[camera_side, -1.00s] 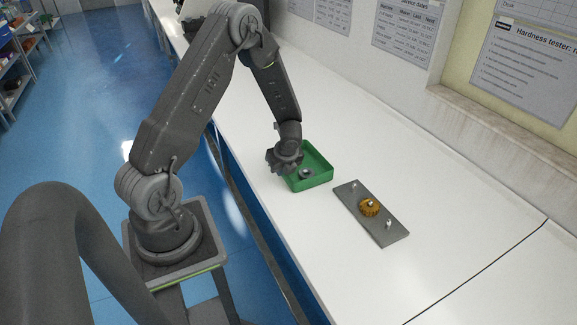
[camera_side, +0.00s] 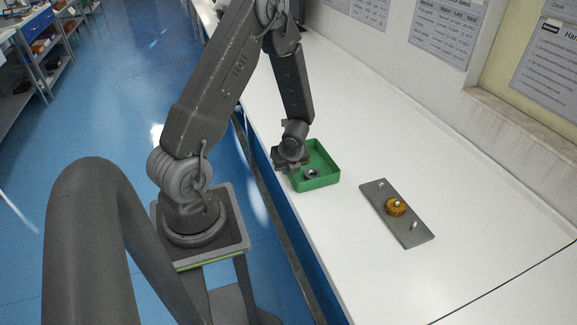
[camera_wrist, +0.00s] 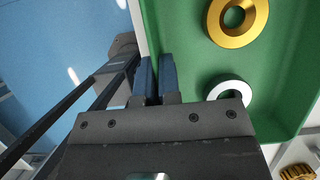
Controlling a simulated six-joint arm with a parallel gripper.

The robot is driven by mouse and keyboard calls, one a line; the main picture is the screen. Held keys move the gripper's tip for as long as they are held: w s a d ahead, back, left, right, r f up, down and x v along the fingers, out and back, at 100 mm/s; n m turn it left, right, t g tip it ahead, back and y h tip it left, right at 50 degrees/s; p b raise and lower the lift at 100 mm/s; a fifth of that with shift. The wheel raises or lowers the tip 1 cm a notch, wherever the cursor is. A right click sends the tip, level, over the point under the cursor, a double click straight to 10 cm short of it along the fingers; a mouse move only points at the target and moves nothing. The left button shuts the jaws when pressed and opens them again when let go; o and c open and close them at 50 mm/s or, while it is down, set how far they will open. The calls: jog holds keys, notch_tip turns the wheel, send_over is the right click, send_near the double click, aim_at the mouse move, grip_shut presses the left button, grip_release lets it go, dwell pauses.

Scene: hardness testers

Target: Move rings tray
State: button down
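The green rings tray (camera_side: 323,181) is a shallow square box at the bench's front edge. In the wrist view its floor (camera_wrist: 190,60) carries a gold ring (camera_wrist: 237,20) and a silver ring (camera_wrist: 228,93). One ring (camera_side: 311,174) shows in the side view; the gold one is hidden there. My gripper (camera_side: 290,156) is at the tray's left wall. Whether the tray touches the bench I cannot tell.
A grey plate (camera_side: 374,194) with upright pegs lies right of the tray, with an orange gear (camera_side: 396,207) on its middle. The gear also shows in the wrist view (camera_wrist: 297,172). The white bench (camera_side: 350,110) is clear behind; blue floor (camera_side: 120,110) lies beyond its front edge.

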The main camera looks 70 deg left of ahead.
jog(key=c, duration=1.2)
grip_release()
jog(key=shift+c, duration=0.2)
jog(key=v, duration=1.4)
jog(key=shift+d, duration=0.1)
jog(key=s+d+r+n+t+h, duration=0.2)
jog(key=s+d+r+n, duration=0.1)
jog(key=d+r+n, duration=0.6)
jog(key=s+d+r+n+t+h, duration=0.2)
jog(key=s+d+r+n+t, duration=0.1)
jog(key=d+r+n, duration=0.5)
jog(key=shift+s+d+r+n+t, duration=0.3)
jog(key=shift+s+d+r+n, duration=0.15)
jog(key=shift+d, duration=0.8)
